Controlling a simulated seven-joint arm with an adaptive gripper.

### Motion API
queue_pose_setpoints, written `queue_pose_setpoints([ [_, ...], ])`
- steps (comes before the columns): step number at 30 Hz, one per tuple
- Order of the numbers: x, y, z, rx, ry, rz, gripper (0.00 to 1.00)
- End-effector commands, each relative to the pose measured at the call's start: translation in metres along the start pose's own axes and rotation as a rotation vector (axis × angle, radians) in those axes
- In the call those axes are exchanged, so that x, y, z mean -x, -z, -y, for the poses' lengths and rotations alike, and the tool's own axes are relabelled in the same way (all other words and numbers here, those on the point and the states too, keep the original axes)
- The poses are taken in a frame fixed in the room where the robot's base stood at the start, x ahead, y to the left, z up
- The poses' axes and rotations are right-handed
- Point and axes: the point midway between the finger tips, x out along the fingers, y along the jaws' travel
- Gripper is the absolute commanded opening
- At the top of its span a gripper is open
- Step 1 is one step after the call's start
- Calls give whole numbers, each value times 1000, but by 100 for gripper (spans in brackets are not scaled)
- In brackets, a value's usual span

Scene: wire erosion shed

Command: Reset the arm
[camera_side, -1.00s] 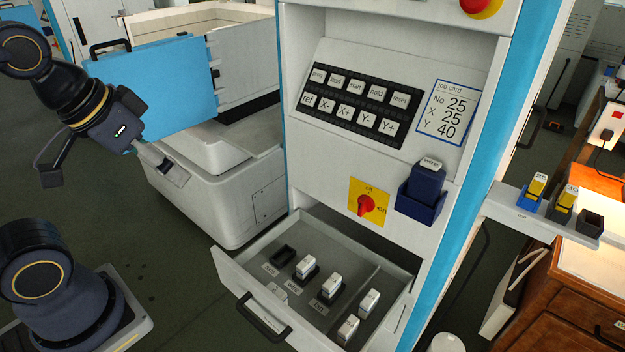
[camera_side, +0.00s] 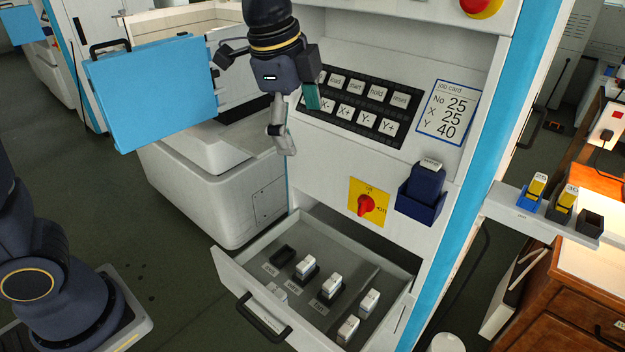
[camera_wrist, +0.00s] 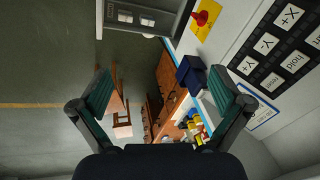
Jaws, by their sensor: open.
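My gripper (camera_side: 296,122) is open and empty in the side view. It hangs in the air in front of the machine's white cabinet, left of the black key panel (camera_side: 355,112), and covers some of the panel's left keys. In the wrist view my gripper's two green-padded fingers (camera_wrist: 165,98) stand wide apart with nothing between them.
The drawer (camera_side: 232,283) stands open below, holding several small white-topped blocks. A red switch on a yellow plate (camera_side: 378,190), a blue holder (camera_side: 421,203) and a job card (camera_side: 446,112) are on the cabinet. A blue door (camera_side: 150,95) stands open at left.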

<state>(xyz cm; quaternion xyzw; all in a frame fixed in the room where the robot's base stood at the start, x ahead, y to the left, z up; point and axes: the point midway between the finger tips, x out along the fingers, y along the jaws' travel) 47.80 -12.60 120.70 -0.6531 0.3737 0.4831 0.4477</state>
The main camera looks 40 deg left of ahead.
Motion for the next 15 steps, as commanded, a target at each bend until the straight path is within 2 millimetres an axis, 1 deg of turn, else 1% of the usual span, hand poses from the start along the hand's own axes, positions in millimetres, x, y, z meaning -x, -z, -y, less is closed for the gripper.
queue_pose_setpoints([
  [1,-23,26,-1,-84,-49,15,100],
  [3,-52,56,-7,-176,-102,31,100],
  [6,-90,85,-22,-247,-167,54,100],
  [9,-118,100,-41,-292,-218,80,100],
  [12,-133,102,-54,-314,-246,97,100],
  [15,-142,103,-59,-322,-249,99,100],
])
